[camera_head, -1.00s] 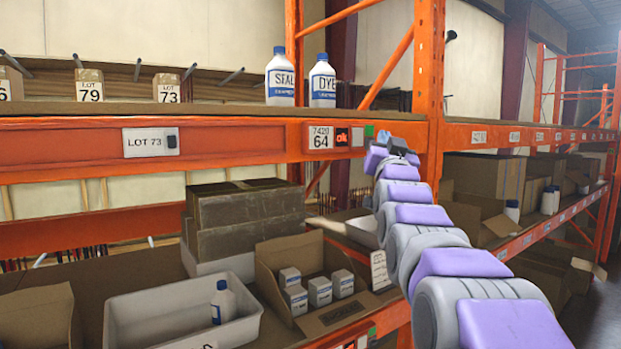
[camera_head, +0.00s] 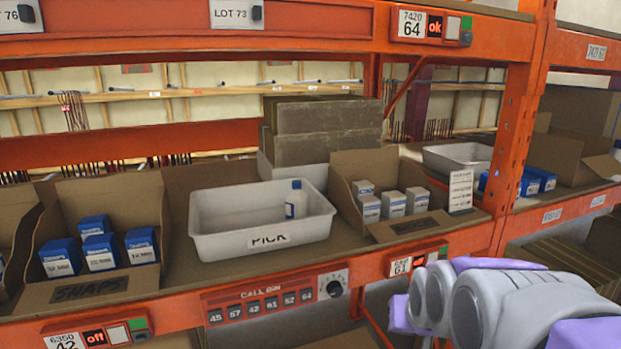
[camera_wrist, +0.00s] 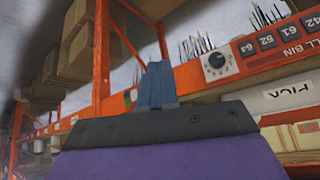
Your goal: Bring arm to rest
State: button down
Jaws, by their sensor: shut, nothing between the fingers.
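My arm shows at the lower right of the head view, in grey and purple links, folded low in front of the rack's lower beam. Its end is out of sight there. In the wrist view my gripper (camera_wrist: 158,88) shows as two blue-grey fingers close together, shut with nothing between them. Beyond the fingers are the orange rack beam and an upright, apart from them as far as I can tell.
The shelf holds a white PICK bin (camera_head: 262,222) with a bottle (camera_head: 296,200), a SNAPS carton (camera_head: 105,287) of blue boxes, and a carton (camera_head: 400,232) of small white boxes. An orange upright (camera_head: 517,130) stands right of them. A dial (camera_head: 333,285) sits on the front beam.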

jog(key=s+a+f+g+b, duration=0.1)
jog(key=s+f+g, duration=0.2)
jog(key=s, duration=0.6)
jog(key=s+a+f+n+g+b, duration=0.1)
jog(key=s+f+g, duration=0.1)
jog(key=s+f, duration=0.5)
jog(key=s+a+f+g+b, duration=0.1)
jog(key=s+f, duration=0.4)
jog(key=s, duration=0.5)
jog(key=g+b, duration=0.1)
jog(key=g, duration=0.1)
jog(key=shift+s+f+n+g, duration=0.3)
jog(key=shift+s, duration=0.05)
jog(key=shift+a, duration=0.15)
